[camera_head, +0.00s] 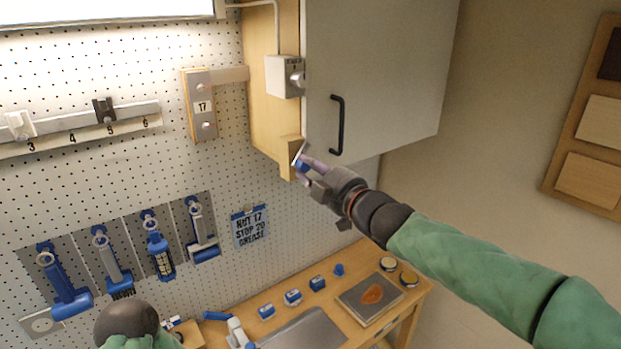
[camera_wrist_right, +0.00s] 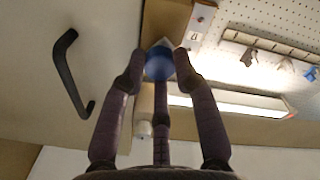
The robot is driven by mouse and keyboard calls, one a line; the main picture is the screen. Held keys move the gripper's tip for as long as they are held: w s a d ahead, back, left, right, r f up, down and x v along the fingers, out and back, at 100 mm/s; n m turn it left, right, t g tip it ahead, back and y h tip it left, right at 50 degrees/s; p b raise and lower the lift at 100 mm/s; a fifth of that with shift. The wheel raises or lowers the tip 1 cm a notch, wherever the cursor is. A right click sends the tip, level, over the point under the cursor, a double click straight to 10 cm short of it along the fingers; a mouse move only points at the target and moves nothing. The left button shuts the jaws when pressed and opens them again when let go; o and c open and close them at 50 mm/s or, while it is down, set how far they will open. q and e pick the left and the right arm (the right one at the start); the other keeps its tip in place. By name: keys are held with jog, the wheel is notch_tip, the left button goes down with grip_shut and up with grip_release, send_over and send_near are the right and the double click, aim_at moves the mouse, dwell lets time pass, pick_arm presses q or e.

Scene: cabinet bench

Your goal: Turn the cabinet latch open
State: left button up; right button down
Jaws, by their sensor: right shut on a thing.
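The grey cabinet door (camera_head: 395,60) with a black bar handle (camera_head: 339,125) appears closed; the handle also shows in the right wrist view (camera_wrist_right: 68,75). The latch (camera_head: 301,152), with a blue knob (camera_wrist_right: 160,64) and a pale metal part, sits on a wooden block (camera_head: 289,160) at the door's lower left corner. My right gripper (camera_head: 304,168) is shut on the latch's blue knob, with fingers on both sides of it. The fingers partly hide the latch, so its exact angle is hard to tell.
A small box with a silver knob (camera_head: 284,77) is on the cabinet side above the latch. Blue-handled tools (camera_head: 155,245) hang on the pegboard. Below, the wooden bench (camera_head: 408,300) holds a tray (camera_head: 368,298) and several small blue items.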

jog(key=n, duration=0.2)
jog(key=f+n+b, duration=0.1)
jog(key=shift+n, duration=0.4)
jog(key=shift+w+r+n+b, duration=0.15)
jog(key=shift+n+b, duration=0.45)
jog(key=shift+n, duration=1.3)
jog(key=c, duration=0.9)
grip_release()
jog(key=shift+c, duration=0.2)
jog(key=shift+d+r, duration=0.15)
jog(key=shift+r, duration=0.1)
